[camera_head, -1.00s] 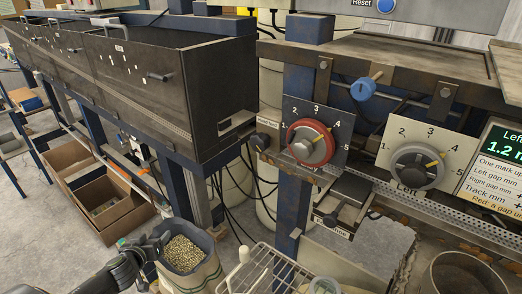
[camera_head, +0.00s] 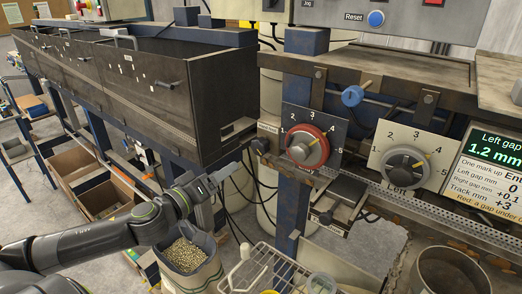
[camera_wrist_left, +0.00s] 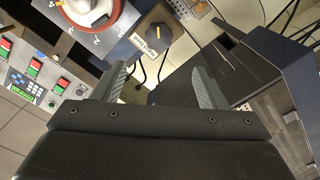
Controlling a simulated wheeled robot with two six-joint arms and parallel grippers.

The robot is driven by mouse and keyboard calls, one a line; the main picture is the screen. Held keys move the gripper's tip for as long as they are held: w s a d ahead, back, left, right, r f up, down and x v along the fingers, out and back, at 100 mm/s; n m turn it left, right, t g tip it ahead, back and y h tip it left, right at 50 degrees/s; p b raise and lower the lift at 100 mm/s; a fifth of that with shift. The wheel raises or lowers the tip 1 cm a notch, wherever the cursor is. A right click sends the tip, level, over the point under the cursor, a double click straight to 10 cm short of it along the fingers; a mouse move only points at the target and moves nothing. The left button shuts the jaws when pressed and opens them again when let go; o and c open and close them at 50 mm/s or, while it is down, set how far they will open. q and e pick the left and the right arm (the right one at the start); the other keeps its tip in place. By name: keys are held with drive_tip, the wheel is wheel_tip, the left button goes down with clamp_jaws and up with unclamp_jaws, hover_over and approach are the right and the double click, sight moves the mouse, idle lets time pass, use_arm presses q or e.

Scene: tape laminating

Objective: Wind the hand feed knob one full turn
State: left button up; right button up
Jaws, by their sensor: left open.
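The hand feed knob (camera_head: 260,146) is a small black knob at the left end of the machine's front, beside its small label. In the left wrist view the black knob (camera_wrist_left: 157,28) is near the top, beyond the fingertips, with the label (camera_wrist_left: 145,47) below it. My left gripper (camera_head: 232,172) is just left of and below the knob in the head view. It is open, with its two fingers (camera_wrist_left: 160,82) apart and nothing between them. The knob is not between the fingers. My right gripper is in neither view.
A red-ringed dial (camera_head: 308,147) sits right of the knob, and a grey dial (camera_head: 405,168) farther right. A dark cabinet (camera_head: 200,95) stands to the left. A sack of pellets (camera_head: 187,262) and a wire rack (camera_head: 262,268) are below. Cables hang under the knob.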

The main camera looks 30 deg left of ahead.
use_arm(q)
drive_tip(key=b, duration=0.2)
approach(257, 149)
drive_tip(key=w, duration=0.3)
drive_tip(key=w+p, duration=0.1)
drive_tip(key=w, duration=0.3)
drive_tip(key=w+d, duration=0.1)
drive_tip(key=w, duration=0.3)
drive_tip(key=shift+w, duration=0.15)
drive_tip(key=shift+a, duration=0.1)
drive_tip(key=c, duration=1)
drive_tip(key=shift+m+p, duration=0.3)
drive_tip(key=shift+m, duration=0.1)
